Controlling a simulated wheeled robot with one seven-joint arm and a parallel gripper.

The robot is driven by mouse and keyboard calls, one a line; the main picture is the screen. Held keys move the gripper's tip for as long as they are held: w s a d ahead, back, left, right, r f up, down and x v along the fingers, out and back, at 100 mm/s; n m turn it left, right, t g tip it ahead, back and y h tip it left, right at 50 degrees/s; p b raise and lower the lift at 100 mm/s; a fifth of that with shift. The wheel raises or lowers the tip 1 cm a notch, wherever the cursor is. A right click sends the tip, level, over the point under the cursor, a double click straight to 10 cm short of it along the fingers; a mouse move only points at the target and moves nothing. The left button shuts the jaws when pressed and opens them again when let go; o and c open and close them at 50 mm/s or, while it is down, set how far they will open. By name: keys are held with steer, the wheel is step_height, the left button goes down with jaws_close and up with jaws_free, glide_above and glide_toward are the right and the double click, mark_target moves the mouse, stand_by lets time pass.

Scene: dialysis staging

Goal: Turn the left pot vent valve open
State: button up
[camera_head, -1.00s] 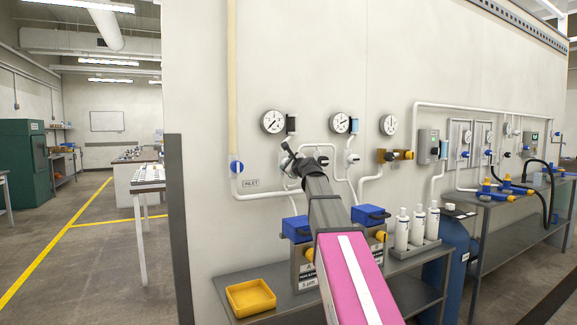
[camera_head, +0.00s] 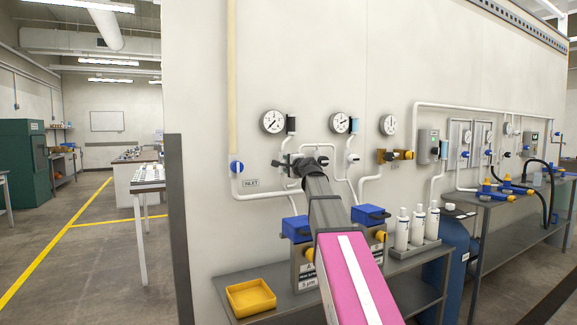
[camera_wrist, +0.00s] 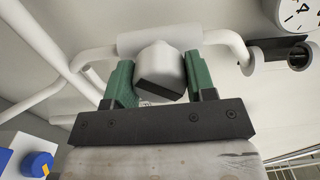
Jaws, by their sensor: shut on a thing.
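My gripper (camera_head: 298,165) is at the wall pipes, just above the left blue-topped pot (camera_head: 296,229). The handle sits on a white valve body (camera_wrist: 172,48) joined to white pipes. In the head view my arm hides most of this valve, and I cannot read a label on it. A similar valve (camera_head: 352,158) shows to the right, not touched.
Pressure gauges (camera_head: 274,122) hang above the pipes. The right pot (camera_head: 370,215) and white bottles (camera_head: 417,226) stand beside my arm. A yellow tray (camera_head: 251,298) lies on the bench below.

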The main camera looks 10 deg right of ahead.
steer(key=n, duration=0.4)
steer(key=shift+n, duration=0.3)
steer(key=shift+f+n, duration=0.1)
steer(key=shift+n, duration=1.9)
steer(key=o, duration=0.9)
steer(key=v, duration=1)
steer(key=shift+s+d, duration=0.1)
steer(key=shift+s, duration=0.3)
steer(key=shift+s, duration=0.15)
